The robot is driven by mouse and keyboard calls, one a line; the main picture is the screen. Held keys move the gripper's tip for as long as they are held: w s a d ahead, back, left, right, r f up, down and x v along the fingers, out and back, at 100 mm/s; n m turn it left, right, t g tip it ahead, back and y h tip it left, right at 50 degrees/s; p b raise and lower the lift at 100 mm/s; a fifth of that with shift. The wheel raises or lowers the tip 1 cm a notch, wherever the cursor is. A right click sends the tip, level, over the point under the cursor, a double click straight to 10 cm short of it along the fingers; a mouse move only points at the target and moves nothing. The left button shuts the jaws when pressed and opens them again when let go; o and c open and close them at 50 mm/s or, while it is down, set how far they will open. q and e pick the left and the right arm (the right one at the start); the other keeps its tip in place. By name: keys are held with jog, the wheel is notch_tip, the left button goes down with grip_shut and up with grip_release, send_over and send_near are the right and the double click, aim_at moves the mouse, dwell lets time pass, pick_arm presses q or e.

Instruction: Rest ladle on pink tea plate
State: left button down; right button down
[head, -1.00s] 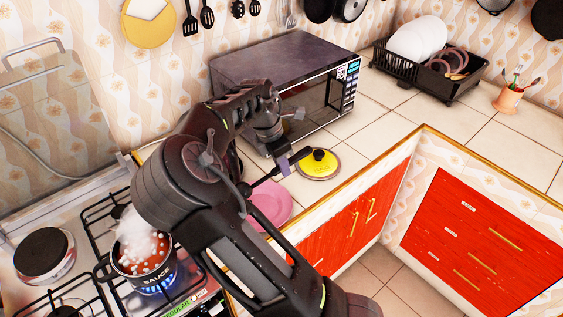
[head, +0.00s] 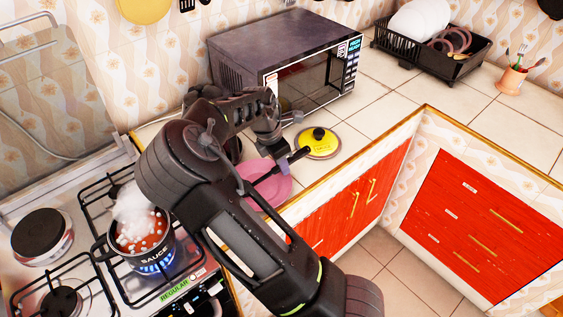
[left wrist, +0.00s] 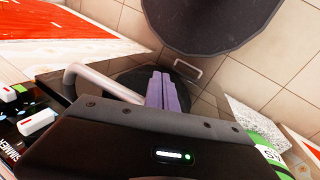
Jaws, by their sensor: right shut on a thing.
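The pink tea plate (head: 277,187) lies on the counter between the stove and the yellow lid, partly covered by my right arm in the head view. My right gripper (head: 284,164) is above the plate's far edge, shut on the dark handle of the ladle (head: 268,175). The ladle slants down to the left over the plate; its lower end is hidden behind my arm, so I cannot tell whether it touches the plate. My left gripper (left wrist: 166,92) shows only in the left wrist view, its purple fingers together with nothing seen between them.
A steaming sauce pot (head: 150,245) sits on a lit burner left of my right arm. A yellow lid (head: 318,141) lies just right of the plate. A microwave (head: 285,55) stands behind. A dish rack (head: 430,50) is at the back right. The counter between is mostly clear.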

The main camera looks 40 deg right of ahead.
jog(key=shift+f, duration=0.1)
dwell(0.3)
jog(key=c, duration=1.2)
grip_release()
jog(key=shift+c, duration=0.2)
jog(key=b+v, duration=0.1)
jog(key=v, duration=0.7)
jog(key=shift+d, duration=0.1)
jog(key=shift+f, duration=0.1)
